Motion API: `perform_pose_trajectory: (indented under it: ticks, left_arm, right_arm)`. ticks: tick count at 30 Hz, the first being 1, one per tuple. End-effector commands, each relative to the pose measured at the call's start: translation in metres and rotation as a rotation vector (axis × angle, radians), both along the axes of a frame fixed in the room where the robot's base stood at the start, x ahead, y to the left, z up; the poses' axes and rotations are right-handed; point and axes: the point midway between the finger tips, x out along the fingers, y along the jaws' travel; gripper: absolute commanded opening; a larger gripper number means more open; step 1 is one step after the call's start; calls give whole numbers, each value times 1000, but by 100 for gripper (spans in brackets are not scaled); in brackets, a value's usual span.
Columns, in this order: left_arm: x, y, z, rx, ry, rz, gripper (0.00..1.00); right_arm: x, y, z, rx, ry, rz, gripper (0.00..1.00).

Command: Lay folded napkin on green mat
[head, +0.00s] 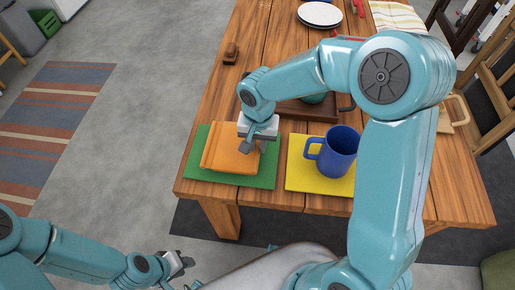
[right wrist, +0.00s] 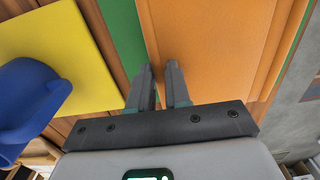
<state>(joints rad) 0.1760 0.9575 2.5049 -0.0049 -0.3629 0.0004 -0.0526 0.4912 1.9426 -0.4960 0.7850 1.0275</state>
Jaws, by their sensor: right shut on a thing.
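The folded orange napkin (head: 222,150) lies over the green mat (head: 262,175) at the front left of the wooden table. Green shows around it. In the right wrist view the napkin (right wrist: 215,45) fills the upper middle, with a strip of the green mat (right wrist: 121,40) to its left. My right gripper (head: 246,147) reaches down at the napkin's right side and is shut on its edge; its fingertips (right wrist: 159,70) show there too. Whether the napkin's underside touches the mat everywhere is hidden. My left gripper (head: 180,262) is low, off the table, away from the napkin; its jaw gap is unclear.
A blue mug (head: 338,151) stands on a yellow mat (head: 308,178) right of the green mat. A brown tray (head: 296,110) lies behind, partly hidden by my right arm. White plates (head: 320,14) are at the back. A small brown object (head: 231,53) sits near the left edge.

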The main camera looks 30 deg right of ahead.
Motion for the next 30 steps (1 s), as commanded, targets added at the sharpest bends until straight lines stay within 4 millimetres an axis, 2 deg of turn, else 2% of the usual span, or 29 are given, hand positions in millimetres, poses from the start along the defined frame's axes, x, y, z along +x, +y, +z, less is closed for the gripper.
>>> perform_pose_trajectory:
  ticks: [3, 6, 15, 16, 18, 26, 30]
  left_arm:
    - [0, 0, -2, 0, 0, 0, 34]
    - [0, 0, -2, 0, 0, 0, 34]
    - [0, 0, -4, 0, 0, 0, 34]
    - [0, 0, -4, 0, 0, 0, 34]
    - [0, 0, -3, 0, 0, 0, 34]
    - [0, 0, -3, 0, 0, 0, 34]
    - [0, 0, -1, 0, 0, 0, 34]
  right_arm:
    - [1, 0, -23, -1, 4, 0, 0]
    - [2, 0, -32, 0, 1, 0, 0]
    - [2, 0, -34, 1, 1, 0, 0]
    - [2, 0, -34, 0, 1, 0, 21]
    - [2, 0, -33, 0, 1, 0, 43]
    - [2, 0, -33, 1, 1, 0, 43]
    - [3, 0, -23, -1, -3, 0, 43]
